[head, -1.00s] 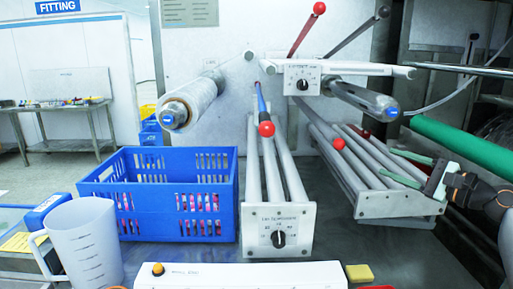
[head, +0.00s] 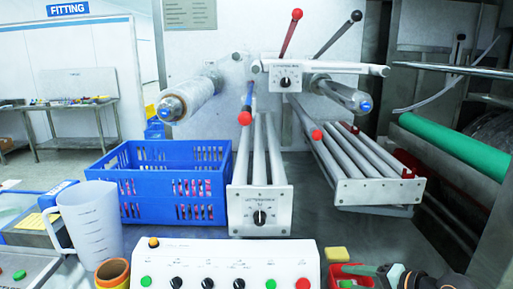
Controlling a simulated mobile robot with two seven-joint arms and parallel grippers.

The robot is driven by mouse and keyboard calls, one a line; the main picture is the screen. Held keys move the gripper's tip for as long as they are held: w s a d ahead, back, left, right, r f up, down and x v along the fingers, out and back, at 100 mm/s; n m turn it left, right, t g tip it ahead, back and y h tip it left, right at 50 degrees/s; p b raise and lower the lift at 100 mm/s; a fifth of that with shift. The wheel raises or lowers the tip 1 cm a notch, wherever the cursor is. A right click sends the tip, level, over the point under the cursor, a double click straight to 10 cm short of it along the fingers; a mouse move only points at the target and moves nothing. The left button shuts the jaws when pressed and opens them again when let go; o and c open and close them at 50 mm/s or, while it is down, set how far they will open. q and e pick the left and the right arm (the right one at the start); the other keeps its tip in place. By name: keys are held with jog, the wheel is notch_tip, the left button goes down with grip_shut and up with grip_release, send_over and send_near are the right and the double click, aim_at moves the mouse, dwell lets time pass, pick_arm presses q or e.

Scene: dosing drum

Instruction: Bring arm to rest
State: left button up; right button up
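My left gripper is not in view.
A white control box (head: 222,262) with knobs and buttons stands at the front. Behind are a blue crate (head: 160,210), a clear jug (head: 92,222), and grey roller racks (head: 260,205) and (head: 375,190). A yellow sponge (head: 337,254) and an orange roll (head: 112,272) lie near. A green roller (head: 455,145) is at right.

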jog(key=s+a+f+n+g+h, duration=0.35)
jog(key=s+f+n, duration=0.25)
jog(key=s+f, duration=0.7)
jog(key=s+d+n+g+h, duration=0.25)
jog(key=s+n, duration=0.25)
jog(key=s, duration=1.2)
jog(key=w+a+f+t, duration=0.2)
jog(key=f+t, duration=0.1)
jog(key=f, duration=0.2)
jog(key=w+a+f+t+y+p, duration=0.1)
jog(key=w+a+f+t, duration=0.1)
jog(key=f, duration=0.4)
jog(key=shift+a+t+y, duration=0.3)
jog(key=shift+a+t, duration=0.2)
jog(key=shift+a, duration=0.15)
